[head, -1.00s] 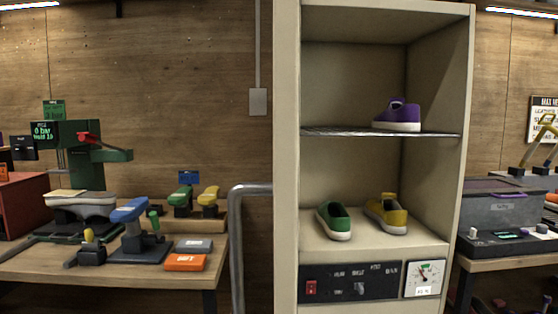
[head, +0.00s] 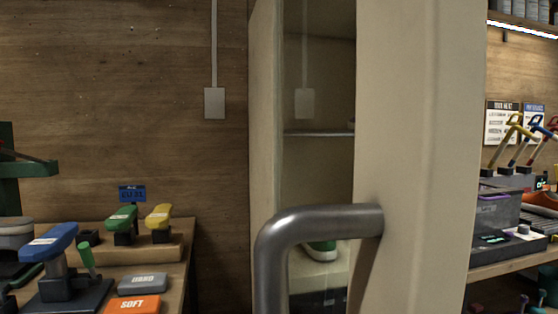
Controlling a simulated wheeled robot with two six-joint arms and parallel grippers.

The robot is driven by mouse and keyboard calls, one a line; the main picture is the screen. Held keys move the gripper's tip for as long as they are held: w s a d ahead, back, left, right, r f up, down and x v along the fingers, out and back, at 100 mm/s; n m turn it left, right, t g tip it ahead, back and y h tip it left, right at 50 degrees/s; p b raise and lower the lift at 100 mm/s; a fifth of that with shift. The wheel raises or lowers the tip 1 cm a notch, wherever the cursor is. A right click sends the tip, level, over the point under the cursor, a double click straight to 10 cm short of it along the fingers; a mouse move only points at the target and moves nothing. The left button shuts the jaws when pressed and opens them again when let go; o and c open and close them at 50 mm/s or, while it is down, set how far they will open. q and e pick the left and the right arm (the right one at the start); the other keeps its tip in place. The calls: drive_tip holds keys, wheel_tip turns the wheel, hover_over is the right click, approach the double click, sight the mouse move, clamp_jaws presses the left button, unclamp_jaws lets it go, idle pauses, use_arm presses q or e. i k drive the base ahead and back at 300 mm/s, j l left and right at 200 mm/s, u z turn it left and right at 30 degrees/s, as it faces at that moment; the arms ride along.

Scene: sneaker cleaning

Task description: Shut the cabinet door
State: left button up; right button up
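The beige cabinet door (head: 420,150) fills the middle right of the head view, close to me, and stands across the cabinet's front. Its thick grey handle (head: 318,223) sticks out to the left and bends down. A narrow strip of glass shows left of the broad door frame. Behind it I see part of the shelf (head: 318,134) and part of a green shoe (head: 321,252). The purple and yellow shoes are hidden. I cannot tell whether the door touches the cabinet. Neither of my grippers is in view.
A workbench at the left holds a blue-topped stand (head: 52,245), green and yellow tools, a grey block (head: 142,283) and an orange block (head: 134,305). At the right, another bench carries a grey bin (head: 497,212) and several colored-handled tools.

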sight(409, 223)
drive_tip(key=k+j+z, duration=0.25)
drive_tip(key=k, duration=0.25)
drive_tip(key=k+j+z, duration=0.2)
drive_tip(key=k, duration=0.3)
drive_tip(key=k+j+z, duration=0.25)
drive_tip(key=k, duration=0.3)
